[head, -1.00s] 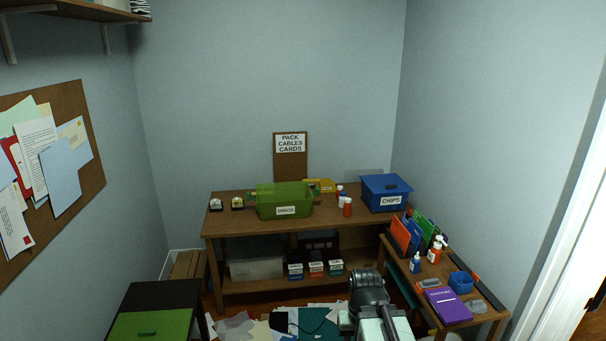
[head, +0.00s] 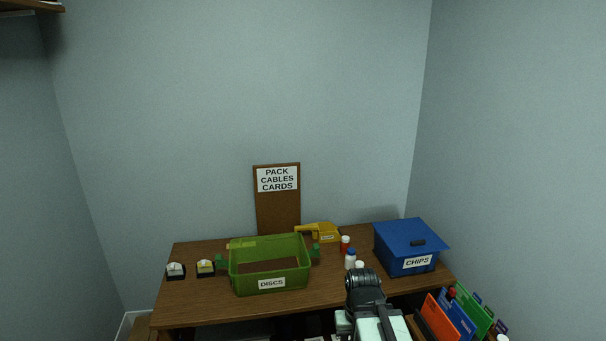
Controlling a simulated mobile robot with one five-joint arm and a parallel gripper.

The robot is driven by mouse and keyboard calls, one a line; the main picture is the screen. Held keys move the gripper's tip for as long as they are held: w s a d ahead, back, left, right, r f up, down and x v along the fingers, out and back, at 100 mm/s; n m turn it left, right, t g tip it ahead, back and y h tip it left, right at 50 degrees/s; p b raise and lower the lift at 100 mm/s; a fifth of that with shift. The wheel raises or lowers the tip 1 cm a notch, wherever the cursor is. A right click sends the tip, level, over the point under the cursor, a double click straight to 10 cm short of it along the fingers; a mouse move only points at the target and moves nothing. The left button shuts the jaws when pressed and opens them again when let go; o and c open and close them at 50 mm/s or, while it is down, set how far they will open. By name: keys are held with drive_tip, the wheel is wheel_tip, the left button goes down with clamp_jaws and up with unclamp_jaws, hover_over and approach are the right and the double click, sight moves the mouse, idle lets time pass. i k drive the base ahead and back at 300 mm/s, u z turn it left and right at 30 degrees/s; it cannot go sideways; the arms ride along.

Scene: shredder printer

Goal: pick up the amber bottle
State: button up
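An orange-red bottle with a white cap (head: 345,243) stands upright on the brown table, between the yellow holder and the blue box. It is the closest to amber in colour that I can make out. A white bottle with a blue cap (head: 350,260) stands in front of it. A third bottle shows mostly its white cap (head: 360,265); my arm hides its lower part. My arm rises at the bottom of the head view, in front of the bottles. My gripper's fingers do not show.
A green DISCS bin (head: 270,283) stands left of the bottles. A blue CHIPS box (head: 408,243) stands to their right and a yellow holder (head: 322,231) behind. Upright coloured folders (head: 455,315) are at the lower right. The table's front left (head: 195,312) is bare.

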sight(345, 244)
drive_tip(key=i, duration=1.85)
drive_tip(key=u, duration=1.95)
